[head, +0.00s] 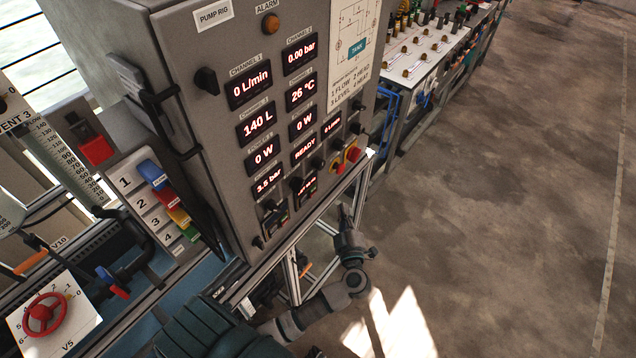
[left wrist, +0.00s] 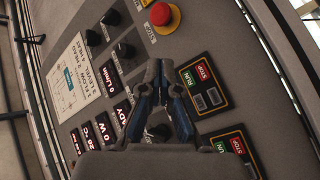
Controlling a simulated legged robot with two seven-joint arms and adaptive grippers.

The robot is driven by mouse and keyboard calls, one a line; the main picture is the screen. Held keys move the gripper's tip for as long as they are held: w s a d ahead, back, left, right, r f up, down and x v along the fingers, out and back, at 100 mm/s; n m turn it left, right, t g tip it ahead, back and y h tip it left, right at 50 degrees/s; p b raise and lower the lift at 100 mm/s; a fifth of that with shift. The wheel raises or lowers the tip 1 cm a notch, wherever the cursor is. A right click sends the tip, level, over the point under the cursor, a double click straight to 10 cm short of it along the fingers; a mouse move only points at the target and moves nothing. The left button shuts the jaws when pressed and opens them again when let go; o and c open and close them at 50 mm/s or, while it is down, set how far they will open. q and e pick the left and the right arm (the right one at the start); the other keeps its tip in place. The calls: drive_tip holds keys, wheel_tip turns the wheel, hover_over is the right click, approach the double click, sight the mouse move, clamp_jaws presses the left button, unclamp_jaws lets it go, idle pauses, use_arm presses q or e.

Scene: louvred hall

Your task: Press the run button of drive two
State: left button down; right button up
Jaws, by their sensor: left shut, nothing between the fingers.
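The grey pump rig panel (head: 222,105) stands in the left half of the head view. Low on its face are two small drive units, small and blurred there (head: 276,218). In the left wrist view, one drive unit (left wrist: 203,86) has a red STOP, a green RUN button (left wrist: 189,78) and dark rocker keys. A second unit (left wrist: 236,149) also has STOP and RUN, partly behind my wrist. I cannot read which is drive two. My left gripper (left wrist: 160,68) is shut and empty, left of the first unit; contact cannot be told. It also shows in the head view (head: 344,210). My right gripper is not in view.
A red mushroom button (left wrist: 162,15) and several black knobs (left wrist: 124,50) sit near my fingertips. Left of the panel is a rack of coloured numbered switches (head: 160,185) and a red valve wheel (head: 43,314). Open floor (head: 500,200) lies to the right.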

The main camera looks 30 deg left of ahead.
sight(313, 189)
use_arm(q)
drive_tip(key=a, duration=0.7)
drive_tip(key=shift+w+a+r, duration=0.15)
drive_tip(key=shift+w+a, duration=0.05)
drive_tip(key=shift+w, duration=0.1)
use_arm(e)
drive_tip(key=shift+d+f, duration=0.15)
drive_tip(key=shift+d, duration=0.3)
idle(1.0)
use_arm(q)
drive_tip(key=shift+a, duration=0.3)
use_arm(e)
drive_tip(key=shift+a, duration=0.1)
use_arm(q)
drive_tip(key=shift+a+p, duration=0.2)
drive_tip(key=shift+p, duration=0.45)
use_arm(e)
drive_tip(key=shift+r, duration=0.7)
